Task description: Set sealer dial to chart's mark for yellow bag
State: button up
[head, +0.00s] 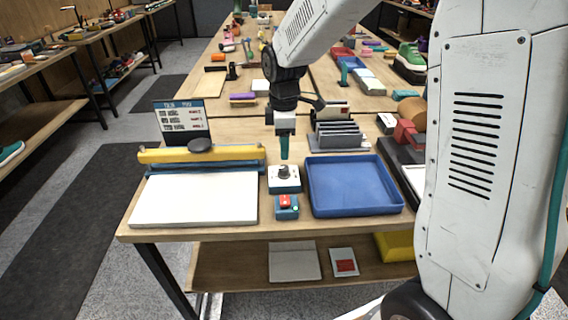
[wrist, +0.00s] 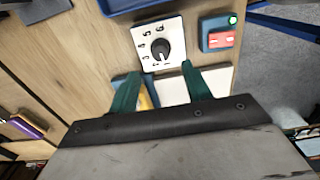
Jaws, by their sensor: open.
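The sealer dial is a dark round knob (head: 284,171) on a white square plate with marks around it, on the front of the bench. My gripper (head: 284,150) hangs just above and behind the dial, pointing down. In the wrist view its green fingers (wrist: 157,82) are apart and empty, with the knob beyond their tips. The chart (head: 182,120) stands at the back left of the bench; its rows are too blurred to read. No yellow bag is identifiable.
The sealer (head: 202,157) with its yellow bar and white bed (head: 194,200) lies left of the dial. A switch box with a red button (head: 286,204) sits in front. A blue tray (head: 354,187) is to the right, with a grey rack (head: 338,136) behind it.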

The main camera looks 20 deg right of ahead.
aim_at(284, 167)
notch_tip(284, 167, down, 7)
jog(key=shift+r, duration=0.1)
dwell(0.3)
jog(key=c, duration=1)
